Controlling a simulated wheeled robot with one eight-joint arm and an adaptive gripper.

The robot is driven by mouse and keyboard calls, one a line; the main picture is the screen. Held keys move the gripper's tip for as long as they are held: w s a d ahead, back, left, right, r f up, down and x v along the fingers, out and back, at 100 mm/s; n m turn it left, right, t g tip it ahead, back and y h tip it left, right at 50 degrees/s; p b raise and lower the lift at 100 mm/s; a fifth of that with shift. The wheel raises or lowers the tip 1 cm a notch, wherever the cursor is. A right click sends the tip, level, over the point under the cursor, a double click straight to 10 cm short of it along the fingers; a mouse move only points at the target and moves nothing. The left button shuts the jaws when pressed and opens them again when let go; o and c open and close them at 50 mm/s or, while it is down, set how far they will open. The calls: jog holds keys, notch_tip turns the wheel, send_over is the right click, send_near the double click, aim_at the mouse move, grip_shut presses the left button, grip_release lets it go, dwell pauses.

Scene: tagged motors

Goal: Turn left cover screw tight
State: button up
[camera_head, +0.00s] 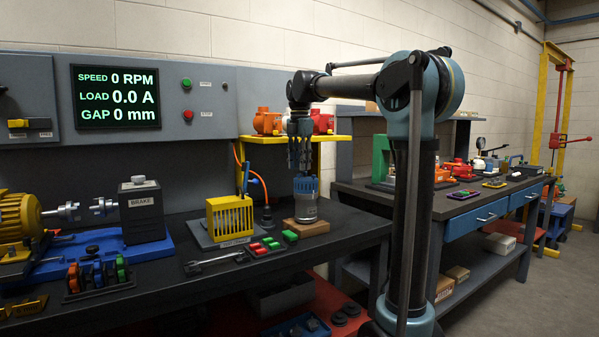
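My gripper (303,168) points straight down over a silver cylinder with a blue top (306,208), which stands upright on a wooden block (305,226). The fingertips are close to the blue top; I cannot tell whether they touch it or how far they are apart. A yellow slotted cover (230,216) stands on a grey plate left of my gripper. A thin blue-handled tool (245,178) stands upright at the cover's right end. The left cover screw cannot be made out at this size.
A blue motor bed carries the yellow motor (18,222) and the brake block (142,211). A wrench (214,262), green and red pieces (264,246) and a rack of coloured clips (98,276) lie along the bench front. A yellow shelf (290,139) stands behind my gripper.

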aim_at(299, 175)
jog(key=shift+f, duration=1.3)
